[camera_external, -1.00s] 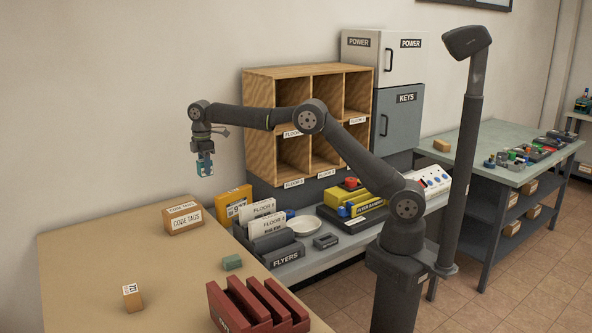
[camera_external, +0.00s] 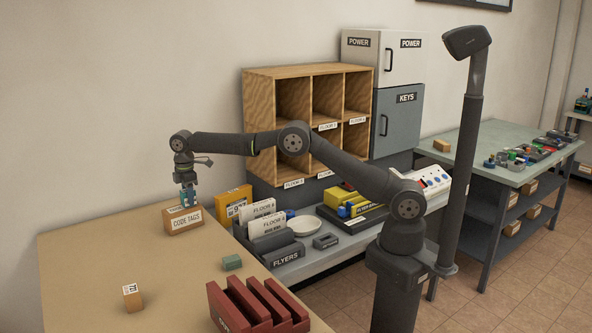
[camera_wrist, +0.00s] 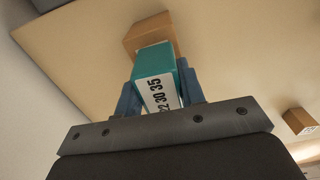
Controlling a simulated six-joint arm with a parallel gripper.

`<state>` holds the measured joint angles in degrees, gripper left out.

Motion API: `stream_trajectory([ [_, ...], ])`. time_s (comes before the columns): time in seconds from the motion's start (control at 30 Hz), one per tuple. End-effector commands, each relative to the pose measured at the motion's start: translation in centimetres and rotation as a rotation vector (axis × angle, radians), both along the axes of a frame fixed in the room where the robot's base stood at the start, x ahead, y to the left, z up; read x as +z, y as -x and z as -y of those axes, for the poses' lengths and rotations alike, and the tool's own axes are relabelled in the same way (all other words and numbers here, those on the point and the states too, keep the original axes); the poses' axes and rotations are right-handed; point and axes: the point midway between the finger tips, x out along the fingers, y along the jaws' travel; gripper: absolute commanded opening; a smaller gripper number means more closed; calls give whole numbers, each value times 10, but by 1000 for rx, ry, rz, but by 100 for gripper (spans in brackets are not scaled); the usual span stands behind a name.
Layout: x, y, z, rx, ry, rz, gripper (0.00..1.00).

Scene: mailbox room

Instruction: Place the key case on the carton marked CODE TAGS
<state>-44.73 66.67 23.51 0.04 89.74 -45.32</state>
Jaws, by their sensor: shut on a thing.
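The carton marked CODE TAGS (camera_external: 186,225) is a brown box with white labels on the tan table. My gripper (camera_external: 188,199) is right over it, pointing down, and is shut on a teal case with a white label, which I take as the key case (camera_external: 187,196). In the wrist view the case (camera_wrist: 155,62) sits between the blue fingers (camera_wrist: 160,95), its label showing printed numbers. The carton (camera_wrist: 149,29) shows beyond it. The case's lower end is at the carton's top; I cannot tell whether they touch.
The tan table (camera_external: 110,255) holds a small labelled box (camera_external: 132,297), a green block (camera_external: 232,262) and a dark red slotted rack (camera_external: 255,305). A yellow box (camera_external: 234,203) and the FLYERS holder (camera_external: 277,255) stand to the carton's right. The table left of the carton is clear.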

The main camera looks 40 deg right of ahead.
Motion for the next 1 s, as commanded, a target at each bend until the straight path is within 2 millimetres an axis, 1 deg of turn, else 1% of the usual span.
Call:
stream_trajectory([
  [0.23, -3, 0, 0, 0, 1, 0, 12],
  [0.27, -3, 0, 0, 0, 0, 0, 40],
  [0.3, -3, 0, 0, 0, 0, 0, 48],
  [0.37, -3, 0, 0, 0, 1, 0, 58],
  [0.63, -2, 0, 0, 0, 0, 0, 58],
  [0.73, 4, 0, 0, 0, -1, 1, 58],
  [0.87, 24, 0, 0, 0, -1, 2, 58],
  [1.0, 50, 0, 0, -1, -1, 2, 58],
])
